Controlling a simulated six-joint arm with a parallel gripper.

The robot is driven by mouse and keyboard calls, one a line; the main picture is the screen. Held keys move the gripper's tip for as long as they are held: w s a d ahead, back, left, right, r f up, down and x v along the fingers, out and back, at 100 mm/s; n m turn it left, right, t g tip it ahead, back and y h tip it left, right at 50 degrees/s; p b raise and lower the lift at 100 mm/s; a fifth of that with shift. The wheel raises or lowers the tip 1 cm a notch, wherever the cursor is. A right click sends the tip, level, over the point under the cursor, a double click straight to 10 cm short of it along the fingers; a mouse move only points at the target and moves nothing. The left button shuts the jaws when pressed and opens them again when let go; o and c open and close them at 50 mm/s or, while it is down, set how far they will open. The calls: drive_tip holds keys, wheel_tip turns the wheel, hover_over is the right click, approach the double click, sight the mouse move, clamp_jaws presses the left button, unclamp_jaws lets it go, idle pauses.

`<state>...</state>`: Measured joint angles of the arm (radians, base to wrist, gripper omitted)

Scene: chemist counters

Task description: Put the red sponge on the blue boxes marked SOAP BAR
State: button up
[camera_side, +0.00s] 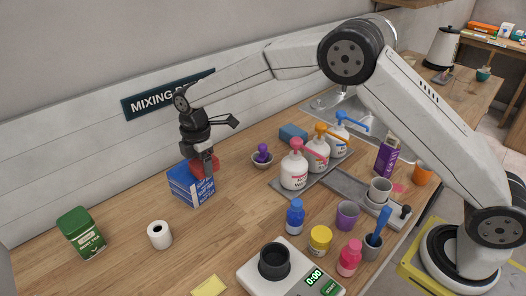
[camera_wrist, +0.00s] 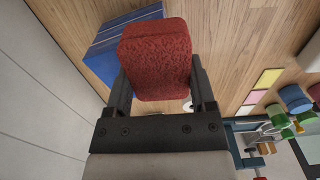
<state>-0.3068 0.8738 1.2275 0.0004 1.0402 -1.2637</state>
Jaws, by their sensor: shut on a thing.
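A red sponge (camera_side: 203,164) is held between the two fingers of my gripper (camera_side: 202,157). In the wrist view, the sponge (camera_wrist: 155,58) fills the space between the fingers of the gripper (camera_wrist: 161,92), one on each side. The blue boxes (camera_side: 191,187) are stacked on the wooden counter directly under and beside the sponge. In the wrist view, the blue boxes (camera_wrist: 103,48) show beyond the sponge to its left, partly hidden by it. I cannot tell whether the sponge touches the boxes.
A scale (camera_side: 290,276) is in front. The wall with a sign (camera_side: 168,94) is behind.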

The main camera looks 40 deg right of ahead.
sight(201, 162)
drive_tip(key=shift+f, duration=0.1)
drive_tip(key=o, duration=1.1)
wheel_tip(201, 162, up, 12)
drive_tip(key=shift+r, duration=0.2)
drive_tip(key=shift+d+f, duration=0.1)
idle(0.4)
